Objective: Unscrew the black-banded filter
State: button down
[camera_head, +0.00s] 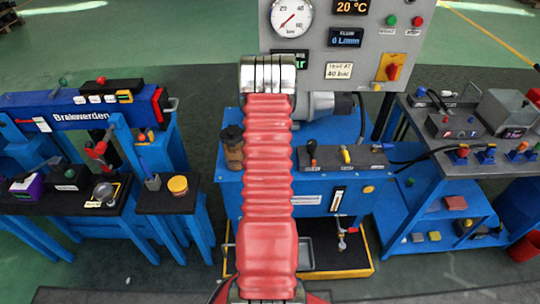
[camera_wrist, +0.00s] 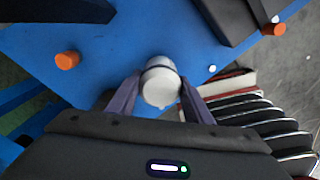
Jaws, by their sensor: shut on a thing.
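In the wrist view, my gripper (camera_wrist: 160,92) is shut on the black-banded filter (camera_wrist: 161,88), a short white-silver cylinder with a dark band near its far end. One finger lies on each side of it. The filter stands out from a blue surface (camera_wrist: 190,40); whether its thread is engaged cannot be seen. In the head view, my red ribbed arm covers the middle, and I cannot make out my gripper or the held filter there.
In the wrist view, orange knobs (camera_wrist: 67,60) and (camera_wrist: 273,28) sit beside black blocks.

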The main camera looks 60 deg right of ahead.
jog(key=shift+n, duration=2.6)
jog(key=shift+r, duration=0.25)
jog(key=shift+r, duration=1.9)
